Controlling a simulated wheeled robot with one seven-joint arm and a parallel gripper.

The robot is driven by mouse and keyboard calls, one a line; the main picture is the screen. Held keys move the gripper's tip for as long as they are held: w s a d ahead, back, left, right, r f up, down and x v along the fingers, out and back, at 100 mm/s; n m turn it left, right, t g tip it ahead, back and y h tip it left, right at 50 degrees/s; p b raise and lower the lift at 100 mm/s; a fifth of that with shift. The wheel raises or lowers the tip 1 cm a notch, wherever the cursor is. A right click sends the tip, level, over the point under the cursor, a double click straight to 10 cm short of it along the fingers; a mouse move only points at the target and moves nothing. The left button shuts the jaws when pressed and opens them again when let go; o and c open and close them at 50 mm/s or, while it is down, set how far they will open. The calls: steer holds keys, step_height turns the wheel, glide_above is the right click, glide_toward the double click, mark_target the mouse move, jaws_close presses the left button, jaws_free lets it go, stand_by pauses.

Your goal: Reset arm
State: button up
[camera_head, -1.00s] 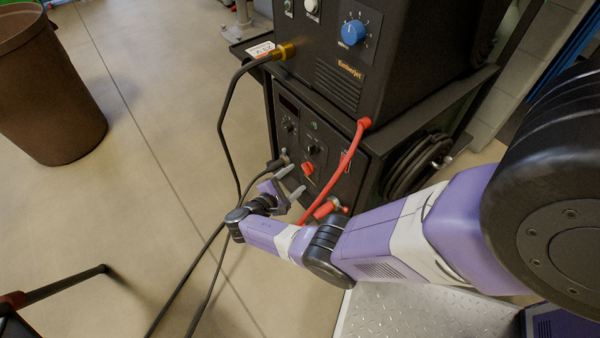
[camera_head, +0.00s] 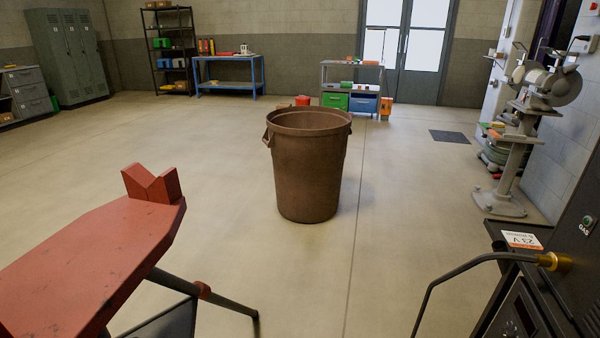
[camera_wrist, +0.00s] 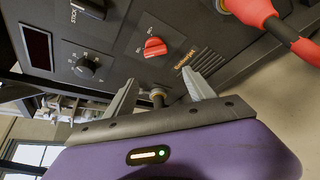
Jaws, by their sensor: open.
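My gripper (camera_wrist: 160,80) shows in the wrist view, its two grey fingers apart and pointing at the black front panel of a machine (camera_wrist: 118,25). A small round socket or connector (camera_wrist: 157,96) shows between the fingers; neither finger appears closed on it. I cannot tell how far it lies from the fingertips. A red knob (camera_wrist: 155,47) and a black knob (camera_wrist: 86,67) are on the panel just beyond the fingers. A red plug with its cable (camera_wrist: 250,12) is at the upper right. The head view does not show my arm or gripper.
In the head view, a brown bin (camera_head: 308,170) stands mid-floor. A red-topped stand (camera_head: 95,265) is at the lower left. The black machine (camera_head: 575,265) with a cable on a brass fitting (camera_head: 553,261) is at the lower right. Open floor surrounds the bin.

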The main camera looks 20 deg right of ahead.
steer(key=w+a+f+m+t+y, duration=0.1)
steer(key=w+a+f+t+y, duration=0.4)
steer(key=w+a+t, duration=0.45)
steer(key=s+a+r+m+t+y, duration=0.1)
steer(key=a+r+t+y, duration=0.15)
steer(key=a, duration=0.45)
steer(key=s+a+r+m+t+y, duration=0.1)
steer(key=s+a+r+t+y, duration=0.2)
steer(key=a, duration=0.5)
steer(key=s+a+r+m+t+y, duration=0.1)
steer(key=s+a+r, duration=0.1)
steer(key=s+r, duration=0.55)
steer(key=s+a+r+m+t, duration=0.15)
steer(key=s+r, duration=0.25)
steer(key=r, duration=0.7)
steer(key=s+a+r+m+t+y, duration=0.1)
steer(key=s+a+r+t, duration=0.15)
steer(key=s+r, duration=0.5)
steer(key=s+a+r+g+y, duration=0.1)
steer(key=s+r+g, duration=0.1)
steer(key=s+r, duration=0.35)
step_height(320, 180, up, 17)
steer(key=p, duration=1.9)
steer(key=shift+s+a+r+n, duration=0.15)
steer(key=shift+s+n, duration=0.2)
steer(key=shift+s, duration=0.1)
